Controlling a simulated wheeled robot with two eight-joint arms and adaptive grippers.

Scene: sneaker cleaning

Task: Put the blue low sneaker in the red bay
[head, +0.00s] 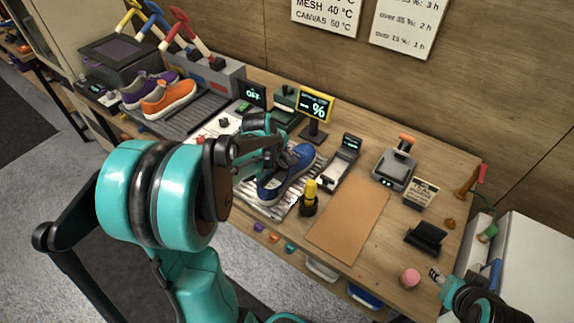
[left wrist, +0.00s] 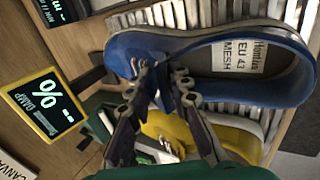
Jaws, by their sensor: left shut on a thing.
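The blue low sneaker (head: 290,178) sits upright on a ribbed pale rack (head: 262,203) on the workbench. In the left wrist view the blue sneaker (left wrist: 190,52) has a pale sole and an insole label reading EU 43 MESH. My left gripper (head: 266,148) is shut on the sneaker's upper near the tongue; its fingertips also show in the left wrist view (left wrist: 163,82). My right gripper (head: 436,276) is at the bottom right, away from the sneaker; its jaws are too small to read. I cannot make out a red bay; my left arm hides part of the bench front.
A yellow-and-black bottle (head: 310,198) stands close to the sneaker's right. A damp meter (head: 315,107) and a scale-like device (head: 342,163) stand behind. A brown mat (head: 348,222) lies clear to the right. Orange (head: 168,98) and purple (head: 133,95) sneakers sit at back left.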

